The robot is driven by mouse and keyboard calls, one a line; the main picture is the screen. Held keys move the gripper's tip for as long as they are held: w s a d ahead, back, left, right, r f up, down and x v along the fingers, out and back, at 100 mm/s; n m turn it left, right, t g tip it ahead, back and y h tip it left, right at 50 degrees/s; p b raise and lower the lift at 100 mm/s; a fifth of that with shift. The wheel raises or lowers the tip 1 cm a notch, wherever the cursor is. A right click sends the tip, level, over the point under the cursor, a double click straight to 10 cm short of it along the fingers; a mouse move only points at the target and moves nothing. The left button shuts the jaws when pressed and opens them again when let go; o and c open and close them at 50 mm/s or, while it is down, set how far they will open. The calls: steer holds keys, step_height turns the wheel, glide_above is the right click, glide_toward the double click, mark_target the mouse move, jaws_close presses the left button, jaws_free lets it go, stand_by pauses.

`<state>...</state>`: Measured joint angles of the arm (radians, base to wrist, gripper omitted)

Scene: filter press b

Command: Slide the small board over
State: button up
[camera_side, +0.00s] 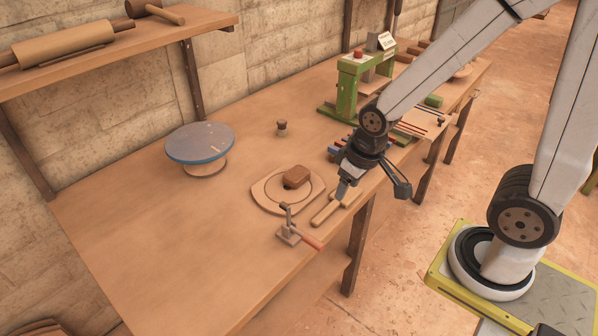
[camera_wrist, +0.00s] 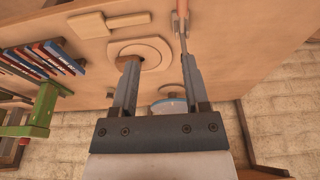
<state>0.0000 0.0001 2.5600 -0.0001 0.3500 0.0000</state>
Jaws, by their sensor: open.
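The small board (camera_side: 328,211) is a pale wooden paddle lying flat near the front edge of the bench. In the wrist view, the small board (camera_wrist: 128,21) lies near the top of the picture, beyond the fingertips and between the ring board and the bench edge. My gripper (camera_side: 343,190) points down over the far end of the small board in the side view and hides part of it.
A ring-shaped board (camera_side: 262,192) with a brown block (camera_side: 296,177) lies behind the small board. A toggle clamp (camera_side: 289,234) with a red handle stands to its left. A blue-topped turntable (camera_side: 200,143), green press (camera_side: 348,91) and small knob (camera_side: 282,128) stand farther back. The bench's left is clear.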

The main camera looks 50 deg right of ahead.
steer(key=c, duration=0.6)
steer(key=shift+w+d, duration=0.15)
steer(key=shift+w, duration=0.15)
jaws_close()
steer(key=w+d+f+m+g, duration=0.2)
steer(key=w+d+f+m, duration=0.1)
steer(key=w+d+m, duration=0.85)
steer(key=w+d+f+m+y, duration=0.1)
steer(key=w+d+f+m, duration=0.2)
steer(key=d, duration=0.4)
steer(key=w+d+f+m+y, duration=0.1)
steer(key=w+d+f+m, duration=0.2)
steer(key=d, duration=0.4)
steer(key=shift+w+d+f+g+y, duration=0.3)
steer(key=shift+w+d+f+y, duration=0.15)
steer(key=shift+f, duration=0.45)
